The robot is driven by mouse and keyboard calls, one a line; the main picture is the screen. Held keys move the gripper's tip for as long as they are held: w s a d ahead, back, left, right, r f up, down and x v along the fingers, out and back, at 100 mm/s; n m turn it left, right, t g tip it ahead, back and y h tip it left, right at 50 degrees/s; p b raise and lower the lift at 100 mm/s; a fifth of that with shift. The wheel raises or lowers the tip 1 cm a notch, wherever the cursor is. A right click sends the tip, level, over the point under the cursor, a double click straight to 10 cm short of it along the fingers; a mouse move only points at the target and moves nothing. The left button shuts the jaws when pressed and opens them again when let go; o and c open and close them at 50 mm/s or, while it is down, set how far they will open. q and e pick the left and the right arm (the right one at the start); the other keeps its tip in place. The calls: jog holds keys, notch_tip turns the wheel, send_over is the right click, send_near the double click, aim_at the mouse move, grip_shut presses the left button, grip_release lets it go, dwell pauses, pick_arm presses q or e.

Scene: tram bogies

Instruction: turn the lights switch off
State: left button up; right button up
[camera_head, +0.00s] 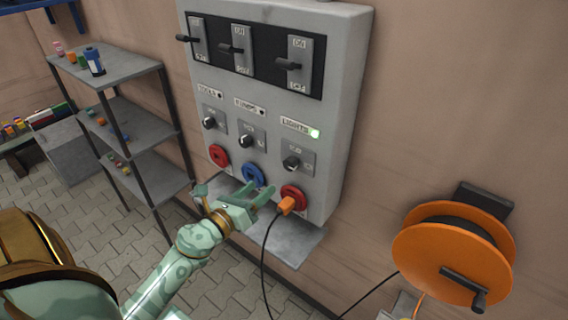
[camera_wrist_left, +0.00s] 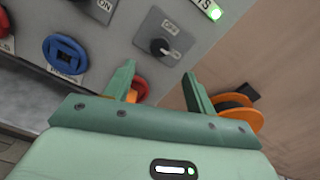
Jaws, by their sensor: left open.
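The lights switch (camera_head: 292,162) is a black rotary knob on a grey plate, at the lower right of the grey wall panel (camera_head: 345,90). A LIGHTS label (camera_head: 294,125) sits above it, and the small lamp (camera_head: 314,134) beside the label glows green. In the left wrist view the knob (camera_wrist_left: 160,47) shows just beyond the fingers, with the lit lamp (camera_wrist_left: 214,11) above right. My left gripper (camera_head: 262,192) is open and empty, below and left of the knob, in front of the sockets and apart from the knob. My right gripper is not in view.
An orange plug (camera_head: 286,205) with a black cable sits in the red socket (camera_head: 296,192) below the knob. A blue socket (camera_head: 252,175) is to the left. An orange cable reel (camera_head: 415,255) is at right. A shelf rack (camera_head: 120,70) stands left.

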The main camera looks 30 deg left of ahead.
aim_at(287, 165)
pick_arm(q)
jog(key=w, duration=0.7)
jog(key=w+d, duration=0.1)
jog(key=w, duration=0.3)
jog(key=shift+w, duration=0.2)
jog(key=c, duration=1)
